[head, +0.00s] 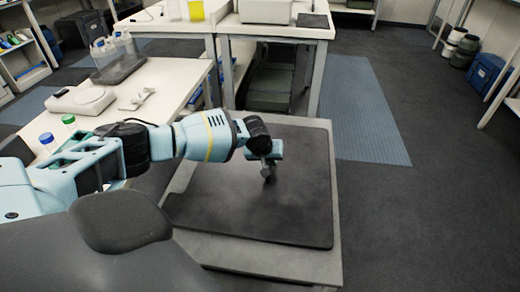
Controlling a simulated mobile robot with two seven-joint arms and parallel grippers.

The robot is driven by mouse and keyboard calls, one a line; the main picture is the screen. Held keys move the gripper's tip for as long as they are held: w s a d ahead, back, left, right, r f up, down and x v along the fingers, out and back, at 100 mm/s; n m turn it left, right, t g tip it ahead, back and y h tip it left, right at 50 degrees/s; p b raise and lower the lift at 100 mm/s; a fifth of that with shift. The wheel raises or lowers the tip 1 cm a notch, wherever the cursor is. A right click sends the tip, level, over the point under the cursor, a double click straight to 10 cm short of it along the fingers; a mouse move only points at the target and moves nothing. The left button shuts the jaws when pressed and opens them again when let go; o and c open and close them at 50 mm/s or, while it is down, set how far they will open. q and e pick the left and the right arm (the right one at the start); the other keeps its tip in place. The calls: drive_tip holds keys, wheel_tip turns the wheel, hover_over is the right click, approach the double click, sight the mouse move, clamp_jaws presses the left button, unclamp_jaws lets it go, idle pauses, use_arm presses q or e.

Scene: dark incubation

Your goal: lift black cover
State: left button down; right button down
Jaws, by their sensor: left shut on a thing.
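The black cover (240,212) is a flat dark panel with rounded corners. It lies on top of a grey stand or low table (310,262) in the middle of the head view. My left arm reaches in from the left over the cover. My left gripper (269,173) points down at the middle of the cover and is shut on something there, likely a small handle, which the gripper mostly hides. The cover appears to lie flat; I cannot tell any gap beneath it. My right gripper is not in view.
A white bench (180,78) at the left holds a tray of bottles (118,66), a white device (80,99) and small capped bottles. Another white table (275,30) stands behind. Open floor with a blue mat (358,110) lies to the right.

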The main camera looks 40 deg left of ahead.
use_arm(q)
drive_tip(key=shift+r, duration=0.1)
idle(0.7)
drive_tip(key=shift+r, duration=0.2)
wheel_tip(320, 180, up, 10)
drive_tip(key=p, duration=0.1)
drive_tip(key=shift+f+p, duration=0.2)
drive_tip(key=shift+p, duration=0.15)
